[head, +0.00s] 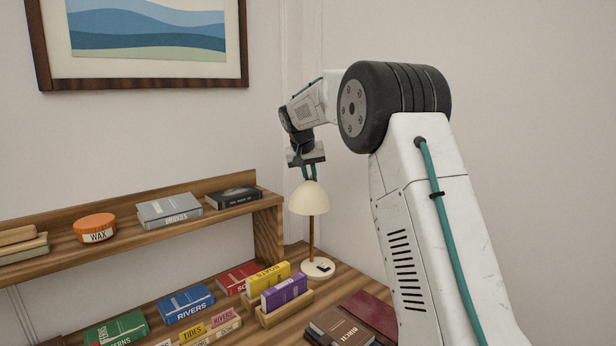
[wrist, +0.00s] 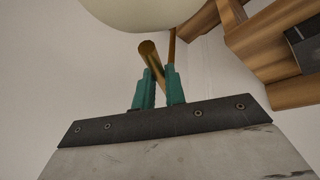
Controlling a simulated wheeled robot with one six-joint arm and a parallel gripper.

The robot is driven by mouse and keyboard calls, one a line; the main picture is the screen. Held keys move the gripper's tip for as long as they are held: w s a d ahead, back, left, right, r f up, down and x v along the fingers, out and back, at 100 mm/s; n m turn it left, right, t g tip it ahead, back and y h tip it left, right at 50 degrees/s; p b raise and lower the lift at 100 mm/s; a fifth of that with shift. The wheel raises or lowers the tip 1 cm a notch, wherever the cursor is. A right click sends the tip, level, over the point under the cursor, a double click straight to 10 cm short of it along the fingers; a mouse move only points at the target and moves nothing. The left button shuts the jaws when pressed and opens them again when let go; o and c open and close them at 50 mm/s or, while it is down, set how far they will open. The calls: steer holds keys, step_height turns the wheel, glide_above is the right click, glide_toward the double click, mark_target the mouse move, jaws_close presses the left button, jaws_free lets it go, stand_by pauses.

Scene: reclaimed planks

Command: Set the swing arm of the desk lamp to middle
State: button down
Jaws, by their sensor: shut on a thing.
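The desk lamp stands at the back right corner of the desk, with a cream shade (head: 309,198), a thin brass post (head: 311,238) and a round cream base (head: 318,269). My gripper (head: 308,172) is just above the shade, pointing down. In the wrist view, the teal fingers of my gripper (wrist: 160,82) are closed on the brass swing arm (wrist: 148,52), whose round end shows between them. The cream shade (wrist: 130,12) is close by at the top of that view. In the head view the swing arm is hidden behind the shade and fingers.
Several books stand and lie on the wooden desk (head: 345,288), with a purple book (head: 284,291) in a holder near the lamp. A raised shelf (head: 150,238) carries an orange wax tin (head: 95,228) and books. Walls are close behind the lamp.

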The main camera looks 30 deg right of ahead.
stand_by(0.3)
steer(key=c, duration=1.5)
jaws_free()
steer(key=shift+o, duration=0.2)
steer(key=shift+a+r, duration=0.1)
steer(key=shift+r, duration=0.05)
steer(key=v, duration=0.7)
steer(key=shift+r, duration=0.25)
steer(key=shift+s, duration=0.1)
steer(key=shift+x, duration=3.9)
steer(key=shift+a+r, duration=0.1)
steer(key=shift+a, duration=0.05)
